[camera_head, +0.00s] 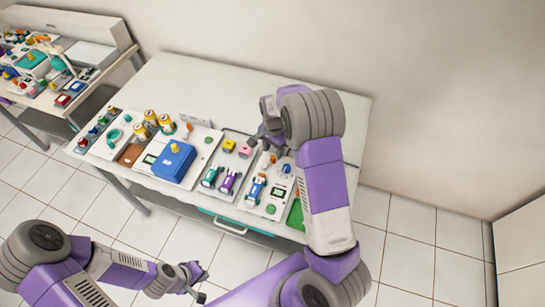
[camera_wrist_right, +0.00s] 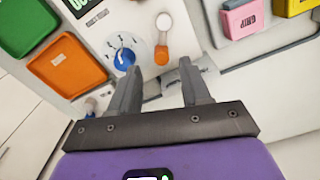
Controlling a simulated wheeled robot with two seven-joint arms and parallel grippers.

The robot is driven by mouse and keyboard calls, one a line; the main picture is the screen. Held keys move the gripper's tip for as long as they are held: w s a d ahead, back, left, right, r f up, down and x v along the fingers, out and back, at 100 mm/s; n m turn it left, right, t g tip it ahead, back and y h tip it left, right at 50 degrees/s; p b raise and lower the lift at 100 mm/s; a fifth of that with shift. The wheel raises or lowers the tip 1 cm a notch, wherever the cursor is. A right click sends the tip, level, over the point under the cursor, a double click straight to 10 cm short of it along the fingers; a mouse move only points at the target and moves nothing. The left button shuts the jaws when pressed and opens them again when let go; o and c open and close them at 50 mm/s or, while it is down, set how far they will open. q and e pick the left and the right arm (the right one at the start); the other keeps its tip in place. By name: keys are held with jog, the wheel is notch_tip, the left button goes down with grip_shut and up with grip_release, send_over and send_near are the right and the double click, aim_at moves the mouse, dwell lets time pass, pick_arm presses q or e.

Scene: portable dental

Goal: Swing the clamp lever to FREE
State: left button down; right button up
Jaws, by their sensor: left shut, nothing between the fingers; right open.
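In the head view, my right gripper (camera_head: 266,134) is over the right part of the table. My left gripper (camera_head: 198,277) is shut and empty, low in front of the table.
A blue dial (camera_wrist_right: 124,59) sits left of the lever, near orange (camera_wrist_right: 66,65) and green (camera_wrist_right: 27,25) trays. Pink (camera_wrist_right: 243,18) and yellow boxes lie to the right. A blue box (camera_head: 174,162) and several devices crowd the table front. The table's back (camera_head: 210,85) is clear.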

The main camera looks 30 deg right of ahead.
aim_at(273, 156)
notch_tip(273, 156, down, 5)
jog(key=shift+w+r+b, duration=0.1)
jog(key=shift+b, duration=0.2)
grip_shut()
